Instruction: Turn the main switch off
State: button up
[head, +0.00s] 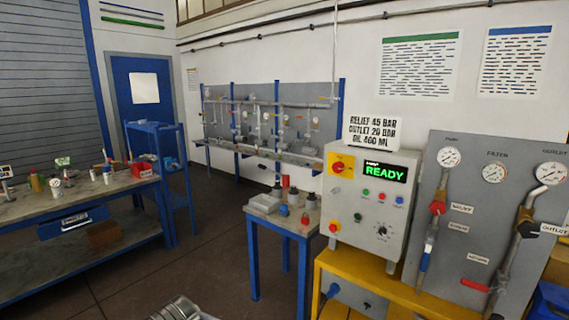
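The likely main switch is a red rotary knob on a yellow plate (340,165), at the upper left of the light grey control box (366,205). The knob's exact position is too small to tell. The box's green display (384,173) is lit and reads READY. Below are small coloured buttons, a black dial (382,231) and a red button on yellow (333,227) at the lower left. My gripper does not show clearly in the head view; only a silver ribbed part (175,308) shows at the bottom edge, and I cannot tell what it is.
The box stands on a yellow bench (372,285), beside a grey panel (480,222) with gauges, pipes and valves. A small blue-legged table (284,225) with parts stands to its left. A workbench (80,235) stands at far left. Dark floor (195,262) between them is open.

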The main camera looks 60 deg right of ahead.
aim_at(339, 166)
jog(key=z, duration=0.15)
jog(key=i, duration=1.35)
jog(key=z, duration=1.4)
jog(key=i, duration=0.85)
jog(key=z, duration=1.1)
jog(key=i, duration=0.2)
jog(key=z, duration=0.2)
